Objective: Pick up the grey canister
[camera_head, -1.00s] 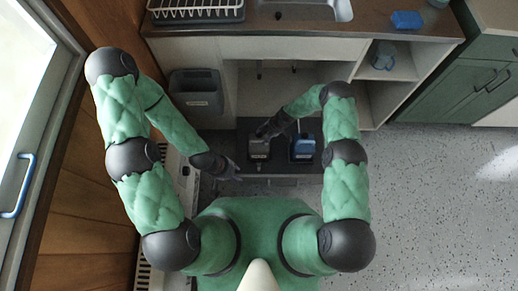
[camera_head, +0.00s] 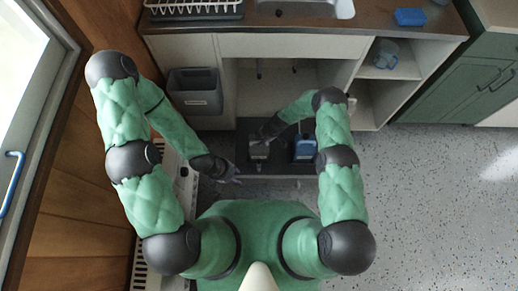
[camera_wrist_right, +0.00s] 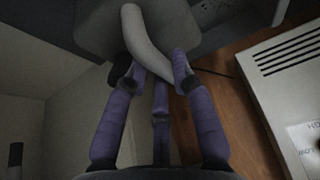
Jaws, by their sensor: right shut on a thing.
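The grey canister (camera_head: 258,153) is in the head view, at the left of a dark tray low under the counter, partly hidden by my right gripper. In the right wrist view its pale curved handle (camera_wrist_right: 142,38) runs between my purple fingers. My right gripper (camera_head: 262,139) is shut on this handle; it also shows in the right wrist view (camera_wrist_right: 158,75). I cannot tell whether the canister is clear of the tray. My left gripper (camera_head: 232,175) hangs to the lower left of the canister, apart from it; its fingers are too small to read.
A blue canister (camera_head: 304,149) stands close to the right on the dark tray (camera_head: 282,158). A grey bin (camera_head: 196,92) hangs at the left. The counter (camera_head: 290,22) overhangs behind, with open shelves (camera_head: 388,68) at right. The speckled floor at right is clear.

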